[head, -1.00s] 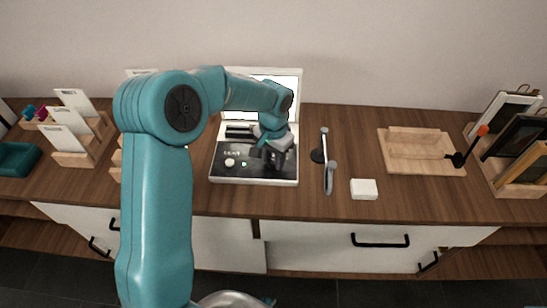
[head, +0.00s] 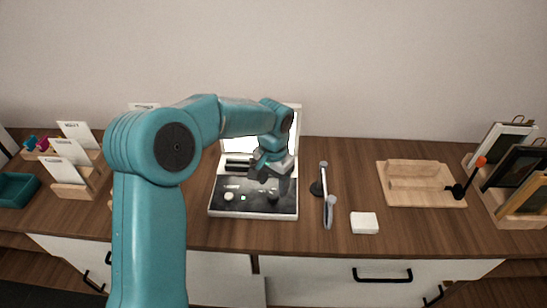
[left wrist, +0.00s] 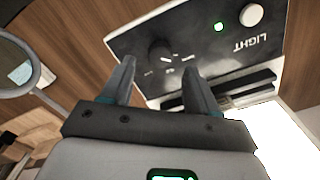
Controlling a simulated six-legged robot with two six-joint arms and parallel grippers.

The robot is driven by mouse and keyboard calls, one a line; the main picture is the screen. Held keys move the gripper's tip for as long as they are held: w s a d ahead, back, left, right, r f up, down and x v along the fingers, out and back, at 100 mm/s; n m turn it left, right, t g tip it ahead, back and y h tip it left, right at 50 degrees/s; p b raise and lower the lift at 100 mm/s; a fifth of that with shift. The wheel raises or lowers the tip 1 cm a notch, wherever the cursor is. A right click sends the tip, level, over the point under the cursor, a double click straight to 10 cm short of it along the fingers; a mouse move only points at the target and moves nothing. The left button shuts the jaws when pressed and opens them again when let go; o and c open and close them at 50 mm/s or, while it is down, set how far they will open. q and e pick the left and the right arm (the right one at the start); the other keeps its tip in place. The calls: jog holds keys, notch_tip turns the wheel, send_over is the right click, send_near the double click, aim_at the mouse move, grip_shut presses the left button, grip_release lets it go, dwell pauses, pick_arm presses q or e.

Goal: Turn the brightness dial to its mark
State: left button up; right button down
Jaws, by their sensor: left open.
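The dark brightness dial (head: 272,196) stands on the right half of the black control panel (head: 253,208) of a white light box. In the left wrist view the black round dial (left wrist: 162,52) has short pale tick marks beside it; which one its pointer faces is too small to tell. My left gripper (head: 269,179) is over the panel, just behind and above the dial. In the left wrist view its two fingers (left wrist: 159,68) are spread, with nothing between them, and the dial lies beyond their tips. My right gripper is not in view.
A white knob (left wrist: 251,15) and green lamp (left wrist: 219,26) sit by the LIGHT label. The box's bright lid (head: 294,130) stands up behind.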

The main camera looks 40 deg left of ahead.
aim_at(273, 195)
pick_arm(q)
notch_tip(273, 195, up, 12)
jog(key=p, duration=0.1)
jog(key=shift+s, duration=0.15)
dwell(0.6)
